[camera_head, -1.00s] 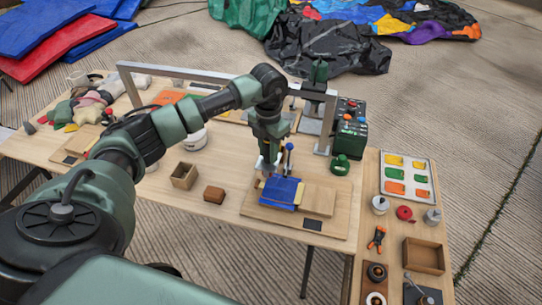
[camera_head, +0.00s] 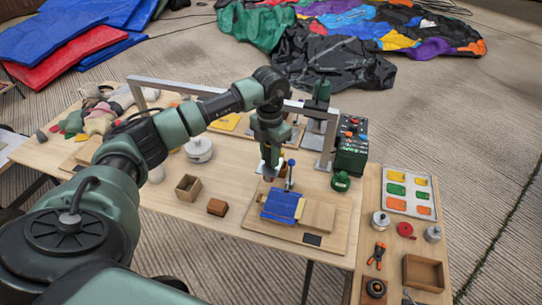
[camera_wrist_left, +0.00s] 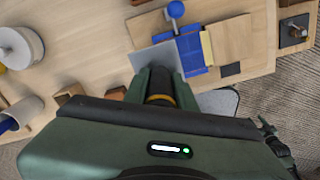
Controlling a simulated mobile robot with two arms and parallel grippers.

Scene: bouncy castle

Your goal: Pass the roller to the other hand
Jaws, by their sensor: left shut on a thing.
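My left gripper (camera_head: 268,166) is shut and hangs above the back edge of a wooden board (camera_head: 262,222). In the left wrist view, a dark piece with an orange band (camera_wrist_left: 160,90) shows between its fingers (camera_wrist_left: 152,72), and a flat pale grey piece (camera_wrist_left: 148,58) shows at the tips. This may be the roller, but its shape is mostly hidden. Blue fabric (camera_head: 282,205) lies on the board, beside a wooden block (camera_head: 318,214). A blue-knobbed upright rod (camera_head: 291,163) stands behind the fabric.
A metal frame (camera_head: 200,88) spans the table behind the gripper. An open wooden box (camera_head: 188,188), a brown block (camera_head: 217,207) and a white pot (camera_head: 198,149) stand to the left. A green control box (camera_head: 352,150) and a side table with a parts tray (camera_head: 409,192) are at right.

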